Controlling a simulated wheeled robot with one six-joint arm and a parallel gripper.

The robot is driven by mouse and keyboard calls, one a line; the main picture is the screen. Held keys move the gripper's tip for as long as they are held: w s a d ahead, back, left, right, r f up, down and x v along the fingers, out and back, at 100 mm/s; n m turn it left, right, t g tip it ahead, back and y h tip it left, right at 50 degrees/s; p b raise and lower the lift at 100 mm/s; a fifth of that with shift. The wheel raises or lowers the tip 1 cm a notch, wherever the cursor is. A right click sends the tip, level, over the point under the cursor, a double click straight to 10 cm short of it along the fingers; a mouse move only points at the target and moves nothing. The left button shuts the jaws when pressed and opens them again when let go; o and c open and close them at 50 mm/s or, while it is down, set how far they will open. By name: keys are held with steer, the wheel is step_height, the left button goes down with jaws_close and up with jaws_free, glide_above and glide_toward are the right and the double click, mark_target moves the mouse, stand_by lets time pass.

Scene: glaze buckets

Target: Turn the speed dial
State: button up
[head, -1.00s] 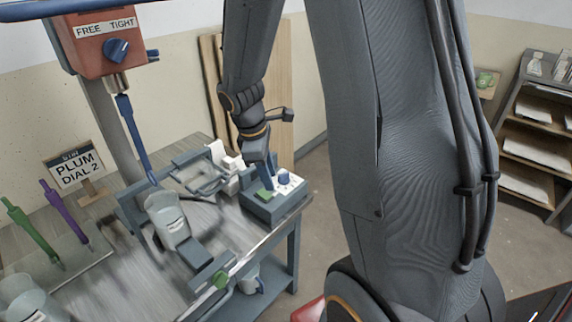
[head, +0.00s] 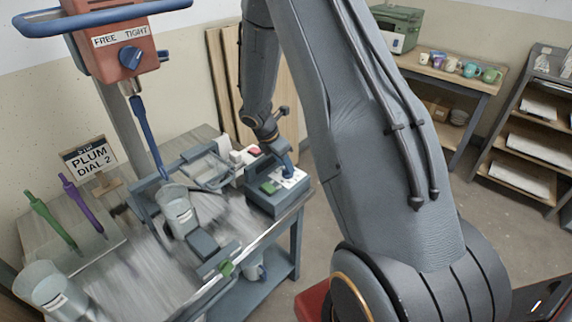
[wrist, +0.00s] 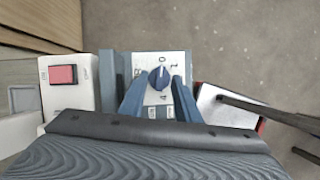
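The speed dial (wrist: 159,78) is a round blue knob on a white numbered panel (wrist: 175,62). Its pale mark seems to point up toward the 0. My gripper (wrist: 159,96) is open, with one blue finger on each side of the dial and a small gap showing on both sides. In the head view my gripper (head: 284,164) is over the panel end of the grey control box (head: 282,204) and hides most of the dial. A green button (head: 270,188) sits on the same box.
A white unit with a red switch (wrist: 62,75) stands left of the box. A clear bucket (head: 177,210) stands on the bench, near the orange mixer head (head: 112,45) with its own blue knob. Green (head: 50,220) and purple (head: 80,205) paddles stand at left.

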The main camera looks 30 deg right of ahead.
steer(key=shift+d+f, duration=0.2)
steer(key=shift+f, duration=0.35)
jaws_close()
